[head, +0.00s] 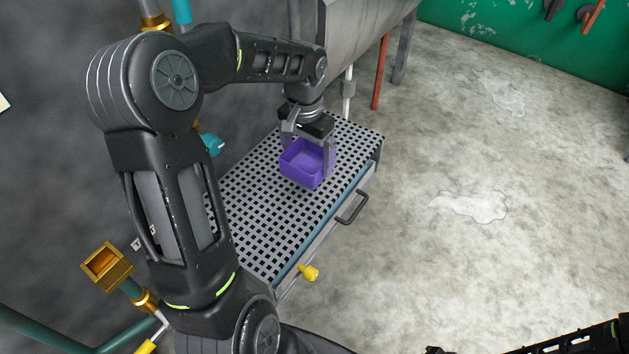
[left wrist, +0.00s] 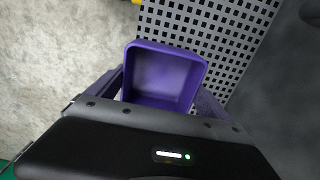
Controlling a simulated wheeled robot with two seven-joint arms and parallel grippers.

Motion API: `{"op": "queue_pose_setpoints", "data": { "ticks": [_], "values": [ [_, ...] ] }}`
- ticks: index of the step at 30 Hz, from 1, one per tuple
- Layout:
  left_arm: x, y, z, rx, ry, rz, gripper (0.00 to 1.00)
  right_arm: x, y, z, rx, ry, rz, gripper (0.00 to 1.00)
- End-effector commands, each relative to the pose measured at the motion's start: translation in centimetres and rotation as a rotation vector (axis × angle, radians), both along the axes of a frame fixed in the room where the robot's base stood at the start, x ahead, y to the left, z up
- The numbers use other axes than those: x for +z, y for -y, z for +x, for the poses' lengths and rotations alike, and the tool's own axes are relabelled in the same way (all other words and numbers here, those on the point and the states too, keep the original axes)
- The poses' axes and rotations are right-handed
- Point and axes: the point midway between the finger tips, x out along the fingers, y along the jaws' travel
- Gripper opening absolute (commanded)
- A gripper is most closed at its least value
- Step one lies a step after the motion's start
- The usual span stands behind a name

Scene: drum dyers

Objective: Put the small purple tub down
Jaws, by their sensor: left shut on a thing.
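The small purple tub (head: 301,166) is square, open at the top and looks empty. It is upright at the far part of the perforated grey metal top (head: 262,205). My left gripper (head: 308,152) reaches down from above and is shut on the tub, with fingers on opposite sides of it. In the left wrist view the tub (left wrist: 163,76) sits between the two fingers, with the perforated top (left wrist: 222,30) beyond it. I cannot tell whether its bottom touches the top. My right gripper is not clearly visible; only a dark arm part shows at the lower right.
The perforated top belongs to a low unit with a handle (head: 353,207) and a yellow knob (head: 309,272) on its front. A grey metal drum (head: 362,30) stands behind it. A dark wall is on the left. Most of the perforated top is clear.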

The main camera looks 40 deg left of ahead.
Motion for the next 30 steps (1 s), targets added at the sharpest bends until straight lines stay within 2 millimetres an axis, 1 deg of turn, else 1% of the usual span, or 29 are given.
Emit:
{"op": "queue_pose_setpoints", "data": {
  "ticks": [5,8,11,15,18,21,27,30],
  "values": [
    [-0.1,0.0,0.0,0.000,0.000,0.000,0.41,0.0,0.0,0.0,-0.001,0.000,0.000,0.36],
    [-0.8,0.0,0.0,0.001,-0.002,0.000,0.41,0.1,0.0,0.0,0.000,0.000,0.000,0.36],
    [-2.3,0.0,0.0,0.000,-0.003,0.000,0.41,0.3,0.0,0.0,-0.001,-0.001,-0.001,0.36],
    [-4.9,0.0,-0.1,0.000,-0.004,-0.001,0.41,0.6,0.0,0.0,-0.001,-0.002,-0.002,0.36],
    [-6.0,0.1,0.0,0.001,-0.002,0.000,0.41,0.7,0.0,-0.1,-0.002,-0.002,-0.002,0.36],
    [-6.3,0.0,0.1,0.000,0.001,0.001,0.41,0.7,0.0,-0.1,-0.001,-0.003,-0.002,0.36],
    [-6.3,0.0,0.1,0.001,0.001,0.001,0.41,0.6,0.0,-0.1,-0.001,-0.003,-0.002,0.36],
    [-6.9,0.0,0.0,0.000,-0.001,0.001,0.41,0.7,0.0,-0.1,-0.001,-0.003,-0.003,0.36]
  ]
}}
